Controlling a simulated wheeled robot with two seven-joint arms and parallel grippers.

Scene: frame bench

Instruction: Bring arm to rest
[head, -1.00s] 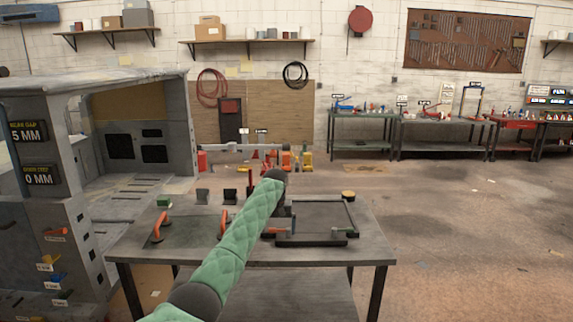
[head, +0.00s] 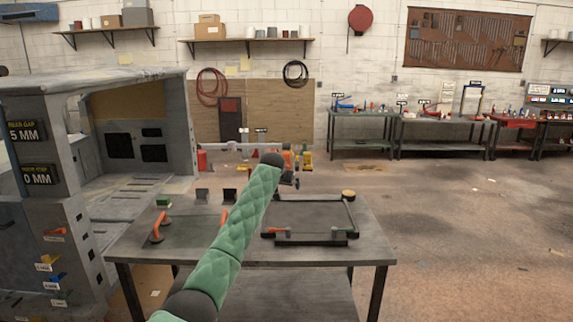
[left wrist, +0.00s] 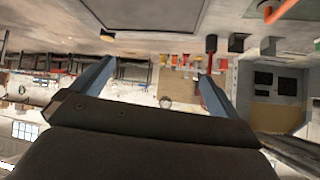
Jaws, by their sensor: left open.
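My left arm, in a green quilted sleeve, crosses the head view from the bottom. Its end is raised above the table (head: 330,253). My left gripper (head: 290,182) shows only in small part there, beyond the dark joint at the sleeve's end. In the left wrist view its two blue-grey fingers (left wrist: 158,69) stand wide apart with nothing between them. That view is upside down, with the table at its top. My right gripper is not in view.
On the table lie a dark frame (head: 311,240), a panel with orange handles (head: 156,227), a green block (head: 163,201) and a round tan-topped thing (head: 348,194). A grey booth (head: 86,240) stands at the left.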

